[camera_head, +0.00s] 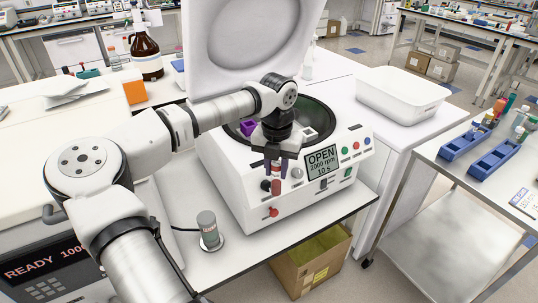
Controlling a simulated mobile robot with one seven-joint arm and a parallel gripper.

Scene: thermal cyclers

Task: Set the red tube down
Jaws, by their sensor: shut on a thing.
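My gripper (277,164) points down in front of the open centrifuge (240,203), over the front edge of its bowl as seen here. It is shut on the red tube (276,184), which shows as a small red shape between and below the dark fingers. The tube looks roughly upright. Its upper part is hidden by the fingers. Whether it touches the centrifuge behind it cannot be told.
The centrifuge lid (248,45) stands raised, and its display (321,163) reads OPEN. Purple and white holders show in the bowl. Blue racks (465,140) stand on the right cart. A white basin (402,92) is behind. A small grey device (208,230) stands front left.

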